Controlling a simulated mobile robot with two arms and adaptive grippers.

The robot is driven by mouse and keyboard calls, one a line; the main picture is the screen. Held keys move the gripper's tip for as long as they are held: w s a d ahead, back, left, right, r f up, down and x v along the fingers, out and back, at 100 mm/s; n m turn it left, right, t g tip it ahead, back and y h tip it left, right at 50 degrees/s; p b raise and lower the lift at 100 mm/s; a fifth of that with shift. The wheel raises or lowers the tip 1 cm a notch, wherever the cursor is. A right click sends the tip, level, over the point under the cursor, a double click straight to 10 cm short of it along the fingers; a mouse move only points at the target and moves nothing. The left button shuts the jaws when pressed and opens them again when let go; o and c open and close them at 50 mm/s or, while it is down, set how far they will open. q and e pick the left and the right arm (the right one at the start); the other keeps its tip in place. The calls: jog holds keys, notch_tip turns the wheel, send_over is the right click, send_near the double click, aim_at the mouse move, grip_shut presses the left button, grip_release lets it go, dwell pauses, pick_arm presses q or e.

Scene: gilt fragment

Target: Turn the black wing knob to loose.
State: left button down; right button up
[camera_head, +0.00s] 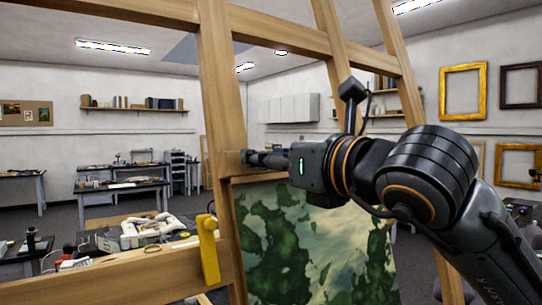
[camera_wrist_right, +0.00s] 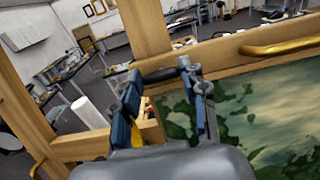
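My right gripper (camera_head: 252,158) reaches left to the upright of the wooden easel (camera_head: 217,110), just above the green painting (camera_head: 310,245). In the right wrist view, the two fingers of my right gripper (camera_wrist_right: 164,78) stand apart. A dark piece (camera_wrist_right: 162,75), which looks like the black wing knob, spans the gap between the fingertips in front of the wood. I cannot tell whether the fingers press on it. In the head view the knob is not distinguishable behind the gripper. My left gripper is not in view.
A cluttered workbench (camera_head: 150,238) stands behind the easel at left. The painting lies close below my right gripper. Gold frames (camera_head: 463,66) hang on the right wall.

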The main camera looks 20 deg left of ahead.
jog(key=n+g+h+p, duration=0.1)
jog(key=n+p, duration=0.1)
jog(key=n, duration=1)
jog(key=n+g+h+p, duration=0.1)
jog(key=n+h+p, duration=0.1)
jog(key=n, duration=1)
jog(key=n+g+h+p, duration=0.1)
jog(key=n+h+p, duration=0.1)
jog(key=n, duration=0.9)
jog(key=shift+r+n+g+p, duration=0.1)
jog(key=shift+n+g+p, duration=0.3)
jog(key=shift+p, duration=0.3)
